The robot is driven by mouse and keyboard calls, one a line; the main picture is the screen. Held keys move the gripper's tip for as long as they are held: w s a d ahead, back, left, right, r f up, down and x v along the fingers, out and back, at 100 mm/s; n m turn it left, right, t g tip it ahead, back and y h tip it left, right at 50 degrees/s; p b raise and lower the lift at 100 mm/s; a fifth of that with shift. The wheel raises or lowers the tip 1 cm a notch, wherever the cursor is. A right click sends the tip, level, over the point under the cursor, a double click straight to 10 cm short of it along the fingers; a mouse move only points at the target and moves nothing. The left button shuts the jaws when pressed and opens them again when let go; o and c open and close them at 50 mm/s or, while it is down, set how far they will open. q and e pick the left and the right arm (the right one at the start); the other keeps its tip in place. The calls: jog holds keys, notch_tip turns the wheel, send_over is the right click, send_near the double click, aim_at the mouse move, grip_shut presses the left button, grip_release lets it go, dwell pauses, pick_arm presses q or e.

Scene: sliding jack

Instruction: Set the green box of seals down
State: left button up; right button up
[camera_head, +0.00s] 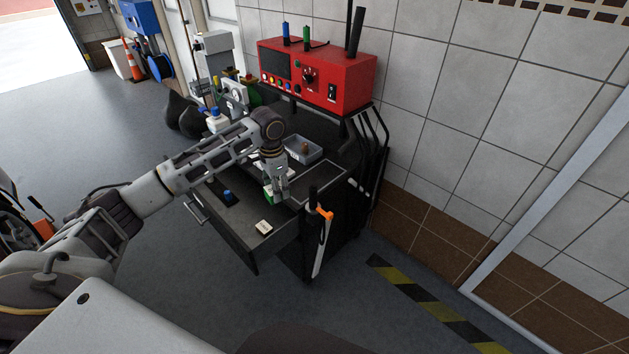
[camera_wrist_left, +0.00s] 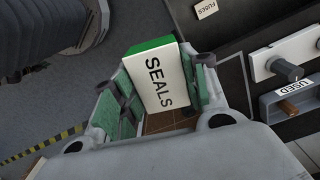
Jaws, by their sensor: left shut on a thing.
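The green box of seals (camera_wrist_left: 154,45) has a white face that reads SEALS. It sits between both fingers of my left gripper (camera_wrist_left: 160,78), which is shut on it. In the head view the green box (camera_head: 268,194) shows just beside the fingers of my left gripper (camera_head: 277,190), over the open drawer (camera_head: 222,222) near the cart's top edge. My gripper hides part of it. I cannot tell its exact height or whether it touches anything below. My right gripper is in neither view.
A small white box (camera_head: 264,227) and a blue-topped item (camera_head: 227,196) lie in the drawer. In the wrist view a white FUSES box (camera_wrist_left: 205,9) shows. A grey tray labelled USED (camera_wrist_left: 296,99) stands on the cart top, behind it a red panel (camera_head: 318,75). An orange-and-white tool (camera_head: 322,232) hangs at the cart's side.

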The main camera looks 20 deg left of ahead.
pick_arm(q)
jog(key=m, duration=0.4)
jog(key=shift+f, duration=0.1)
jog(key=m, duration=0.4)
jog(key=shift+s+d+f+m, duration=0.1)
jog(key=shift+s+m, duration=0.05)
jog(key=shift+m, duration=0.25)
jog(key=shift+d+m, duration=0.1)
jog(key=shift+m, duration=1.1)
jog(key=m, duration=0.3)
jog(key=shift+d, duration=0.1)
jog(key=shift+m, duration=2.4)
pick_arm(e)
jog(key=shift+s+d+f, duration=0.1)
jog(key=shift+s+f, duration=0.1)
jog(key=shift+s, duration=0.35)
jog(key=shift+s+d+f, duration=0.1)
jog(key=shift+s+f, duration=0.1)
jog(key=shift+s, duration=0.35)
pick_arm(q)
jog(key=shift+m, duration=0.5)
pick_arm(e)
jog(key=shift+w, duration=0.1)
